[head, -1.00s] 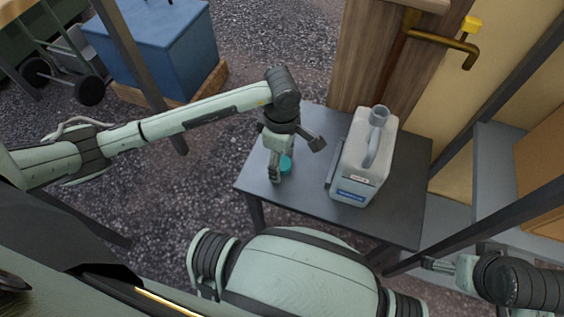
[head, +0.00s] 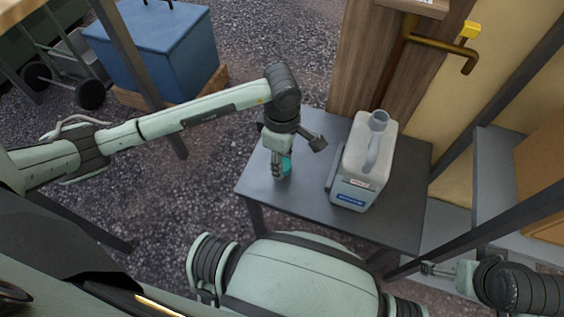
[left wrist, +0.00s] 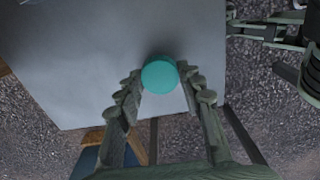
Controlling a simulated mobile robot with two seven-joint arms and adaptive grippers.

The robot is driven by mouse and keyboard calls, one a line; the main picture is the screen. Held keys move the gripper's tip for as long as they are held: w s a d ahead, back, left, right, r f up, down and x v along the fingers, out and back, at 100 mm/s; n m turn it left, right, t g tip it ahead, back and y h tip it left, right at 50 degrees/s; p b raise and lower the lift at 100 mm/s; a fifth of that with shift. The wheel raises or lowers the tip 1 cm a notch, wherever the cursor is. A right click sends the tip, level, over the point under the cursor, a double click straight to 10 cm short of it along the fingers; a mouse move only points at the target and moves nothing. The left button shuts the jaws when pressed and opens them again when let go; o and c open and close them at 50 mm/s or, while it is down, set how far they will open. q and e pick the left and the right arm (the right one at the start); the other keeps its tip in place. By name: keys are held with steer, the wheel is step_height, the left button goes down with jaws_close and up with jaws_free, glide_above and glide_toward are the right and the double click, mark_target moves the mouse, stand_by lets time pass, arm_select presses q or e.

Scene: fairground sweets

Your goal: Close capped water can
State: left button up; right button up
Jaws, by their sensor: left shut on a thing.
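The water can (head: 360,165) is a pale grey jug with a handle and a blue label, upright on the dark table (head: 405,205). Its neck (head: 379,119) at the top looks uncapped. A round teal cap (head: 287,164) is left of the can, partly hidden by my left gripper (head: 281,170). In the left wrist view the cap (left wrist: 160,75) sits between the fingertips of my left gripper (left wrist: 163,82), which is shut on it, low over the tabletop. My right gripper (head: 432,268) is at the lower right, away from the can; its jaws are too small to read.
A wooden panel with a brass pipe (head: 440,38) and yellow tap stands behind the table. A blue box (head: 150,50) is at the back left. Grey shelving (head: 500,170) and dark posts stand at the right. The tabletop's front is clear.

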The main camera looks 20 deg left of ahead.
arm_select(q)
steer(key=r, duration=0.3)
steer(key=shift+s+a, duration=0.25)
steer(key=shift+s, duration=0.1)
steer(key=s+a+r, duration=0.5)
steer(key=s+r, duration=0.1)
steer(key=s, duration=0.3)
steer(key=shift+s+r, duration=0.25)
steer(key=shift+s, duration=0.1)
